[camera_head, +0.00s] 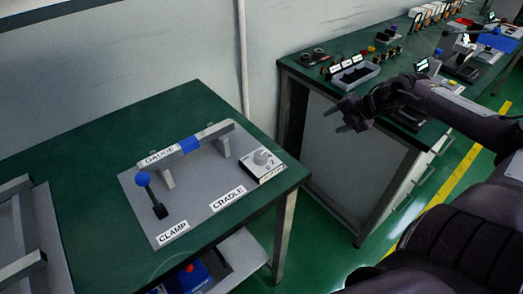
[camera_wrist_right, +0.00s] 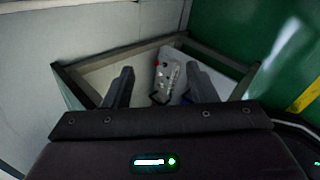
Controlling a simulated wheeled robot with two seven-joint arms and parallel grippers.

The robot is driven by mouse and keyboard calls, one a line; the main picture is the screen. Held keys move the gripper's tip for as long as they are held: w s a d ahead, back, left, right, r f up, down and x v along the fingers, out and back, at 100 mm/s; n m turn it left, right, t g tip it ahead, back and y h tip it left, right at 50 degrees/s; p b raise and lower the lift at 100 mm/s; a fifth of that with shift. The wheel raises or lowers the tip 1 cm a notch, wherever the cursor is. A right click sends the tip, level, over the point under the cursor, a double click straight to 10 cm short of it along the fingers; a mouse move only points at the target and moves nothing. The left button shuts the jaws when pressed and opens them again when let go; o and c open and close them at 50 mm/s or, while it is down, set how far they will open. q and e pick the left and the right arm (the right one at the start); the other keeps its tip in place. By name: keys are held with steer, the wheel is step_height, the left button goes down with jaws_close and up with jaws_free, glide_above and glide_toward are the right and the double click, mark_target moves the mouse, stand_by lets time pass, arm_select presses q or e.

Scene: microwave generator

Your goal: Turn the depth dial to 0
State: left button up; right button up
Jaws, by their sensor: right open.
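The depth dial (camera_head: 262,157) is a round pale knob on a small white box at the right end of a grey fixture plate (camera_head: 200,202). A "2" shows beside it; the small label on the box's front is too blurred to read. The plate also bears a blue-knobbed clamp lever (camera_head: 150,192) and a gauge bar (camera_head: 190,144) with a blue band. My right gripper (camera_head: 334,119) is open and empty, to the right of the dial and well apart from it. Its two fingers also show in the right wrist view (camera_wrist_right: 162,88). My left gripper is out of view.
The fixture stands on a green-topped table (camera_head: 115,135). A second green bench (camera_head: 310,68) with trays and small parts stands at the right, behind my right arm. A gap of open floor (camera_head: 320,215) lies between them. A grey frame (camera_head: 25,240) lies at the left.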

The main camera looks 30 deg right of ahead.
steer(key=w+a+r+n, duration=0.3)
steer(key=a+r+n, duration=0.15)
steer(key=r, duration=0.25)
step_height(320, 180, up, 8)
steer(key=n+g+h, duration=0.2)
steer(key=n+g, duration=0.6)
steer(key=n, duration=0.4)
glide_above(261, 154)
steer(key=shift+w+d+r+b, duration=0.15)
steer(key=shift+r+b, duration=0.05)
steer(key=shift+b, duration=0.1)
steer(key=shift+s+a+f, duration=0.15)
steer(key=shift+s+a, duration=0.05)
steer(key=shift+s, duration=0.05)
steer(key=shift+f, duration=0.35)
arm_select(q)
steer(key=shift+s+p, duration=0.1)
steer(key=shift+p, duration=0.35)
arm_select(e)
step_height(261, 154, down, 7)
steer(key=shift+r, duration=0.15)
